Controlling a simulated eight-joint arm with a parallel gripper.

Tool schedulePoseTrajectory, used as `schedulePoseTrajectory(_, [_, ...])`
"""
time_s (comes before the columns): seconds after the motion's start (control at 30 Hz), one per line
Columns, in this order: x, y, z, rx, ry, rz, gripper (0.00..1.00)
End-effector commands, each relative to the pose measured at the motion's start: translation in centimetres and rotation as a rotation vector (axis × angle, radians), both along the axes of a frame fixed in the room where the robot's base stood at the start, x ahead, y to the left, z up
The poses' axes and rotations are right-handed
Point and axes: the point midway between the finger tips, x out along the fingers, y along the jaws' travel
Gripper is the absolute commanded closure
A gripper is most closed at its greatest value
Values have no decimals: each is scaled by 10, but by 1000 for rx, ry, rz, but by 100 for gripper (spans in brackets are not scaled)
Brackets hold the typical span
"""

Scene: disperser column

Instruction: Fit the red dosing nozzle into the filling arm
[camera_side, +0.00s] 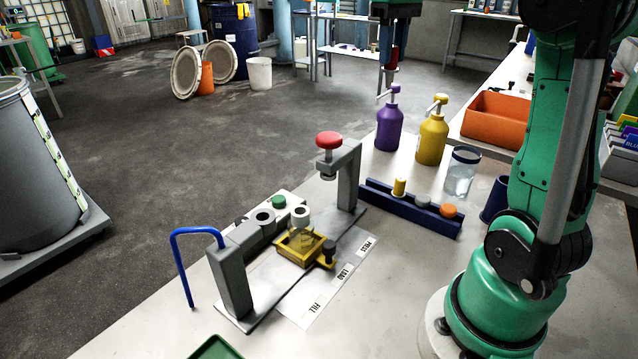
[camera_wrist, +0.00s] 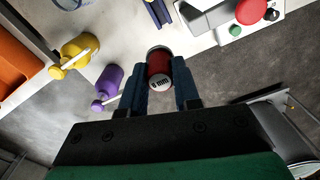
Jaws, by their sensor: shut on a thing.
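My gripper (camera_wrist: 161,84) is shut on the red dosing nozzle (camera_wrist: 168,72), a short red cylinder with a pale end face marked in mm; its first digit is hard to read. In the side view my gripper (camera_side: 391,48) is high at the top, and the red nozzle (camera_side: 391,73) hangs below it, above and behind the purple bottle. The filling arm (camera_side: 232,272) is a grey post and head with a bent blue tube, at the front left beside the FILL label. It is far from my gripper.
A grey press (camera_side: 347,178) with a red knob and a yellow carriage (camera_side: 300,248) stand along the plate. Purple (camera_side: 389,128) and yellow (camera_side: 432,140) pump bottles and a glass beaker (camera_side: 461,172) stand behind.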

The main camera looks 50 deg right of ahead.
Motion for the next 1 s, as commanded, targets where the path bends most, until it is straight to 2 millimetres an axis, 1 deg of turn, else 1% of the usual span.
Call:
schedulePoseTrajectory(0.13, [0,0,16,0,0,0,100])
schedulePoseTrajectory(0.37, [23,45,16,0,0,172,100])
schedulePoseTrajectory(0.47, [34,72,16,0,0,274,100])
schedulePoseTrajectory(0.57, [43,107,16,0,-1,402,100])
schedulePoseTrajectory(0.6, [46,124,16,0,-1,462,100])
schedulePoseTrajectory(0.67, [49,150,16,0,-1,556,100])
schedulePoseTrajectory(0.7, [50,167,16,0,-1,617,100])
schedulePoseTrajectory(0.8, [48,204,16,0,-1,753,100])
schedulePoseTrajectory(0.9, [43,233,16,0,-1,860,100])
schedulePoseTrajectory(1.0, [38,255,15,0,-1,944,100])
